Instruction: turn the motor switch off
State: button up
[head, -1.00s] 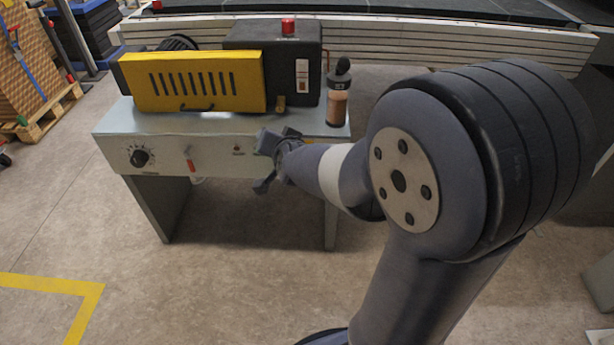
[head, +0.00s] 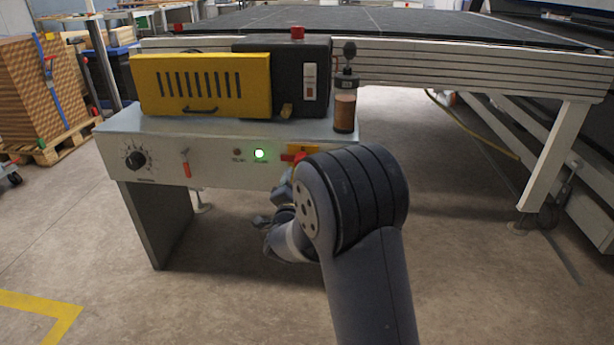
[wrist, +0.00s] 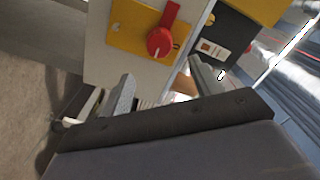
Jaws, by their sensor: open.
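A red rotary switch (wrist: 160,40) with a lever handle sits on a yellow plate (wrist: 126,27) in the wrist view. Its handle points up and slightly right there. In the head view the red switch (head: 299,157) shows small at the right end of the grey front panel, partly behind my arm. Its label is not readable, so I cannot tell that it is the motor switch. My gripper (head: 270,222) is open, low in front of the machine, below the panel. In the wrist view my gripper (wrist: 160,70) has its fingers apart, below the switch, with nothing between them.
The panel also bears a lit green lamp (head: 259,154), an unlit lamp (head: 237,152), a red-handled lever (head: 186,166) and a black dial (head: 135,158). Above stand a yellow guard (head: 160,84), a black housing with a white switch plate (head: 310,80) and a bottle (head: 345,112). Floor in front is clear.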

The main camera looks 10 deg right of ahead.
jog(key=b+x, duration=0.2)
jog(key=x, duration=0.8)
jog(key=shift+w+d, duration=0.15)
jog(key=shift+w, duration=0.2)
jog(key=c, duration=1)
